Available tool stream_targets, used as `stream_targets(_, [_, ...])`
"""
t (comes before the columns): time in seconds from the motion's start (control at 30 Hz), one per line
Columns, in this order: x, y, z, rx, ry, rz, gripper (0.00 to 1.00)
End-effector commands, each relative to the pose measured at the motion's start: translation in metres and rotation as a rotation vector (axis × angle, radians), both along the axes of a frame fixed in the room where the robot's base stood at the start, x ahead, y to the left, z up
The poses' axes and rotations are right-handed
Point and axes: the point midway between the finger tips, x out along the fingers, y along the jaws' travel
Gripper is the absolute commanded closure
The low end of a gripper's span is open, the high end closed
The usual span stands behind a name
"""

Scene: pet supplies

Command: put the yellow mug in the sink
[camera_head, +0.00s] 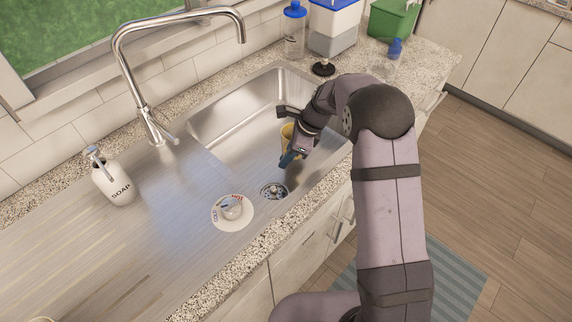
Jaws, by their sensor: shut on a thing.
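The mug appears over the right part of the steel sink (225,108). I cannot tell whether it touches the sink bottom. My arm comes in from the right and hides the sink's right front corner.
A chrome faucet (133,83) arches behind the sink. A soap bottle (113,180) stands at left. A clear jar (295,32), a blue-lidded box (333,28) and a green bin (393,20) stand at the back right.

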Motion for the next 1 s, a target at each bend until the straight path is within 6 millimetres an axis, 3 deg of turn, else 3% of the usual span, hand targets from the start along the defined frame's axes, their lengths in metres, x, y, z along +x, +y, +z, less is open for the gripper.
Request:
stream_targets(0.37, [0.0,0.0,-0.034,0.0,0.0,0.0,1.0])
stream_targets(0.8, [0.0,0.0,-0.04,0.0,-0.001,0.0,1.0])
stream_targets(0.83, [0.0,0.0,-0.04,0.0,0.0,-0.001,0.83])
stream_targets(0.87, [0.0,0.0,-0.04,0.0,0.0,-0.001,0.76])
stream_targets(0.9, [0.0,0.0,-0.04,0.0,0.0,-0.001,0.72])
stream_targets(1.0, [0.0,0.0,-0.04,0.0,0.0,-0.001,0.72])
